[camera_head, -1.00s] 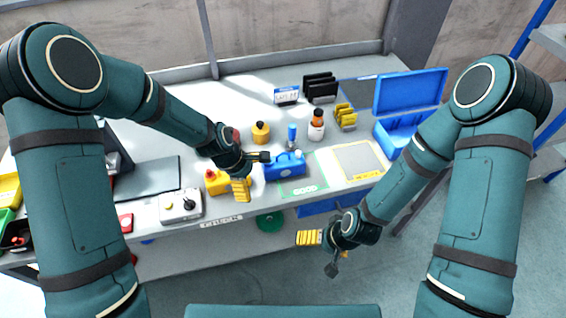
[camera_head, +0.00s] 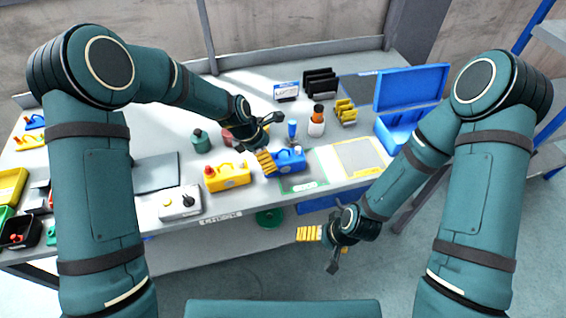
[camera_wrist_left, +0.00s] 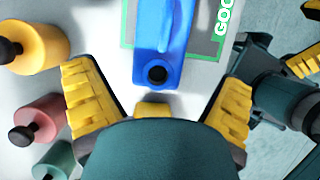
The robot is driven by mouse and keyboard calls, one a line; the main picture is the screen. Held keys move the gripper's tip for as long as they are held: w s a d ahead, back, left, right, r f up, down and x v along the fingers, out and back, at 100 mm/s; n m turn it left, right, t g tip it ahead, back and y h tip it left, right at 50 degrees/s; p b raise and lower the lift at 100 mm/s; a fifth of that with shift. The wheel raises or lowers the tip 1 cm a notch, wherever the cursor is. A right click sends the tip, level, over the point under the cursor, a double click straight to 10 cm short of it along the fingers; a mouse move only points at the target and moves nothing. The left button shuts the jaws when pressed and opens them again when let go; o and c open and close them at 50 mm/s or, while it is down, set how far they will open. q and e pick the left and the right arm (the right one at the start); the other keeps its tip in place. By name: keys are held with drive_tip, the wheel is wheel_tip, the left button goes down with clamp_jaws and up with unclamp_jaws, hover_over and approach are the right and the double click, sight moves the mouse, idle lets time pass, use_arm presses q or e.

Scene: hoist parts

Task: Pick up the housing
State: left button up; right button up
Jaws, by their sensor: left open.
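A blue housing (camera_head: 289,161) with a handle on top sits on the green-edged GOOD mat (camera_head: 303,185). In the left wrist view the blue housing (camera_wrist_left: 163,40) lies ahead between the fingers, with a round dark hole at its near end. My left gripper (camera_head: 267,147) is above the bench beside the blue housing, open and empty. Its spread yellow fingers (camera_wrist_left: 156,88) look apart from the housing. A similar yellow housing (camera_head: 228,176) with a red knob stands to its left. My right gripper (camera_head: 318,247) hangs in front of the bench, open and empty.
A grey control box (camera_head: 180,204) stands at the front edge. Green (camera_head: 200,140), red (camera_wrist_left: 38,120) and yellow (camera_wrist_left: 35,45) weights stand near my left gripper. Bottles (camera_head: 316,125), a yellow rack (camera_head: 345,113) and an open blue case (camera_head: 402,125) are behind and right. A yellow-edged mat (camera_head: 360,157) is empty.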

sight(276, 162)
use_arm(q)
drive_tip(key=shift+d+b+x, duration=0.2)
drive_tip(key=shift+b+x, duration=0.25)
drive_tip(key=shift+x, duration=2.35)
drive_tip(key=shift+r, duration=0.1)
drive_tip(key=shift+w+r, duration=0.1)
drive_tip(key=c, duration=1.4)
